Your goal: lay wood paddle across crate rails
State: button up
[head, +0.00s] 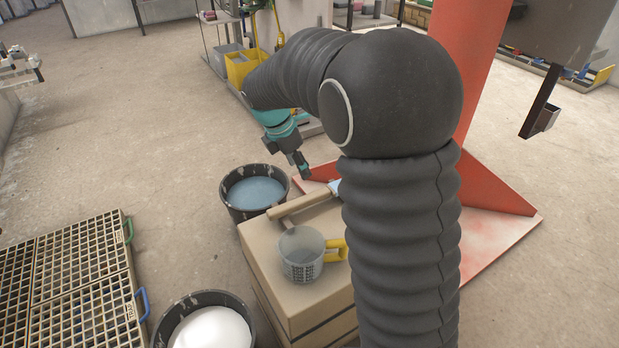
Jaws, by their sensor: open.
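A light wooden bar (300,204), which looks like the wood paddle, lies on top of a tan block-like stand (262,250), near its far edge. Its right end runs towards my dark arm, and I cannot tell where it ends. My gripper (304,172) hangs above and beyond the bar, pointing down and apart from it; it is open and looks empty. Crates with gridded tops (85,262) stand on the floor at the left, one with a green handle and one with a blue handle. Nothing lies across their visible tops.
A grey measuring jug (301,266) with a yellow handle stands on the tan stand. A dark bucket of blue-grey liquid (256,194) is behind it; a bucket of white (212,328) is in front. A red post with a wide foot (492,196) stands right.

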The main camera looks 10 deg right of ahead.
jog(key=s+d+r+m+t+y, duration=0.1)
jog(key=s+d+r+m, duration=0.1)
jog(key=s+r+m, duration=0.4)
jog(key=s+d+r+m+t+y, duration=0.15)
jog(key=s+m, duration=0.25)
jog(key=s, duration=0.5)
jog(key=s+m+t+y, duration=0.1)
jog(key=s+m+t, duration=0.1)
jog(key=s+m, duration=0.9)
jog(key=s, duration=0.3)
jog(key=shift+d, duration=0.15)
jog(key=shift+s, duration=0.1)
